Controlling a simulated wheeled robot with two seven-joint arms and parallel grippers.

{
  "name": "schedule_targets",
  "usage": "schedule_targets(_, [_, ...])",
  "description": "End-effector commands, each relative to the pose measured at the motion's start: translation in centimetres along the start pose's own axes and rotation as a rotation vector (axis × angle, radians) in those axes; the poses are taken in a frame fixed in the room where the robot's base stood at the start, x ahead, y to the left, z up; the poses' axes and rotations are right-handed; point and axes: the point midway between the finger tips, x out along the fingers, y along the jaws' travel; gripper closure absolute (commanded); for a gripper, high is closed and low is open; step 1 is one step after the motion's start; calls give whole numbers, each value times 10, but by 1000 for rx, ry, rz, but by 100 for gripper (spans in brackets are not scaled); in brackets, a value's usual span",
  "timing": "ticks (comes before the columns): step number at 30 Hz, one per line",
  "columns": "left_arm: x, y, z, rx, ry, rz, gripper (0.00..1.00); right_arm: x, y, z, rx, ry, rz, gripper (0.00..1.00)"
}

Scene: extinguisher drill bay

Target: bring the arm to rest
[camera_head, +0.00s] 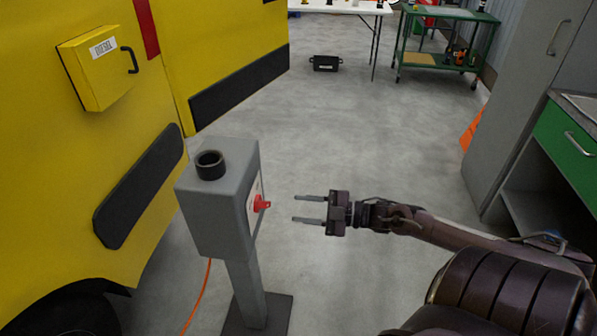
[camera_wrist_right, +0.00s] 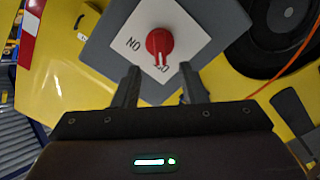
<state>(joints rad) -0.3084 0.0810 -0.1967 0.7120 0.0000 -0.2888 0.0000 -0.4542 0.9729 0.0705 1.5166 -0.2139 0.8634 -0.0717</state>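My right gripper (camera_head: 310,210) is open and empty, its two fingers apart and pointing left. It is a short gap to the right of a red rotary knob (camera_head: 261,203) on a grey pedestal box (camera_head: 213,215). In the right wrist view the red knob (camera_wrist_right: 159,43) sits on a white plate (camera_wrist_right: 190,22) with lettering that reads "NO" at the left. More lettering is partly hidden by the knob. The gripper's fingers (camera_wrist_right: 157,88) show below the knob, with nothing between them. My left gripper is not in view.
A yellow vehicle (camera_head: 60,180) with a diesel flap box (camera_head: 98,65) fills the left. An orange cable (camera_head: 203,295) runs down beside the pedestal. A grey cabinet (camera_head: 530,90) and green workbench (camera_head: 570,140) stand at the right.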

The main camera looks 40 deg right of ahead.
Motion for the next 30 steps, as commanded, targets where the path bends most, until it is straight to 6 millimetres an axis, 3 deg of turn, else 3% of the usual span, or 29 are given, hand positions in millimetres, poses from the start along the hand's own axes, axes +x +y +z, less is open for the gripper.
schedule_targets(6, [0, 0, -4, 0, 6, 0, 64, 0, 0, 0, 0, 0, 0, 62])
schedule_targets(9, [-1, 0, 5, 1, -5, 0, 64, -1, -1, 3, 6, -11, 5, 62])
schedule_targets(11, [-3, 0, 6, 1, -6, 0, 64, -5, -5, 12, 22, -45, 19, 62])
schedule_targets(14, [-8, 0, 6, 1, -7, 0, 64, -20, -22, 46, 82, -169, 62, 62])
schedule_targets(17, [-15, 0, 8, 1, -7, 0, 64, -45, -61, 93, 185, -362, 114, 62])
schedule_targets(19, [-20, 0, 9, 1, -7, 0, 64, -65, -101, 123, 273, -510, 138, 62])
schedule_targets(22, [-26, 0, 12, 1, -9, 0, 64, -93, -167, 153, 397, -708, 150, 62])
schedule_targets(26, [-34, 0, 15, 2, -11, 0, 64, -122, -262, 167, 557, -940, 128, 62])
schedule_targets(30, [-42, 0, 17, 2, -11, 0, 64, -146, -367, 153, 717, -1162, 62, 62])
